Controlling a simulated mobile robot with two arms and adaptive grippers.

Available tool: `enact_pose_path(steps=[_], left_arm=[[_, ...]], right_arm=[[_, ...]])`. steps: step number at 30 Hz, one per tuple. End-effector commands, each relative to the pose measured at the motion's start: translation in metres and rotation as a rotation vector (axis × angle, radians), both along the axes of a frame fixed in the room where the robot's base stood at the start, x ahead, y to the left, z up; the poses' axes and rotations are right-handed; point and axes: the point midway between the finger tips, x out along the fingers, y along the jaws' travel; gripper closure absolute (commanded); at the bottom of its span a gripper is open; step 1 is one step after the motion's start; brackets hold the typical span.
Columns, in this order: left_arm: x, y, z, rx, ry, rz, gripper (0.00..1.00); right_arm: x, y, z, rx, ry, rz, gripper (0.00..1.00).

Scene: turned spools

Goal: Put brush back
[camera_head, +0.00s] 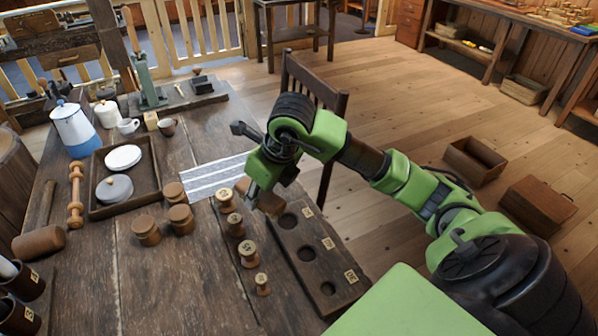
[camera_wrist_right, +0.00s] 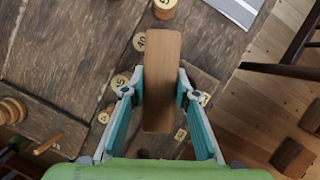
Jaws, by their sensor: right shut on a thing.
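My right gripper (camera_head: 262,190) is shut on a wooden brush (camera_head: 270,204), held above the table near the far end of a dark board with round holes (camera_head: 316,268). In the right wrist view the brush (camera_wrist_right: 162,85) is a long brown block with rounded corners between the two teal-lined fingers (camera_wrist_right: 160,92). Its bristles do not show. Numbered spools stand in a row left of the board: a far spool (camera_head: 225,200), a second (camera_head: 235,225), a larger one (camera_head: 249,256) and a small one (camera_head: 262,285). My left gripper is not in view.
A striped cloth (camera_head: 214,178) lies beyond the spools. Several plain wooden spools (camera_head: 146,232) stand to the left. A dark tray (camera_head: 101,211) holds a white dish and a grey lid. A mallet (camera_head: 40,242) and blue-white pot (camera_head: 75,130) are farther left. A chair (camera_head: 315,85) stands behind my right arm.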

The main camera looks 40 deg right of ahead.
Motion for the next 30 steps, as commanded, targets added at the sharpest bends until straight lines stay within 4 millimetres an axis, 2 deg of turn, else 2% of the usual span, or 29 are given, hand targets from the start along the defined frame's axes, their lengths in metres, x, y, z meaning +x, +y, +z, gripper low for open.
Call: enact_pose_path(steps=[1,4,8,15,20,24,30], left_arm=[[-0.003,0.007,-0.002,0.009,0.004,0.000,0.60],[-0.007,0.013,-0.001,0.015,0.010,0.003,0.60],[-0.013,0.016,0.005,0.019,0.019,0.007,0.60],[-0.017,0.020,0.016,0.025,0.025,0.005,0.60],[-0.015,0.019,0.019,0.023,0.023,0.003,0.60],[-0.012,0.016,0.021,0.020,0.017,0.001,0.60],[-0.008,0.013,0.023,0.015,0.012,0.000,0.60]], right_arm=[[0.000,0.000,0.001,0.001,-0.002,-0.018,0.89],[0.004,-0.006,0.000,0.002,0.002,-0.045,0.89],[0.022,-0.023,-0.011,0.004,0.006,-0.052,0.89],[0.066,-0.063,-0.037,0.005,0.005,-0.050,0.89],[0.084,-0.079,-0.070,0.005,0.004,-0.047,0.89],[0.094,-0.088,-0.086,0.003,0.003,-0.045,0.89],[0.102,-0.095,-0.100,0.003,0.003,-0.045,0.89]])
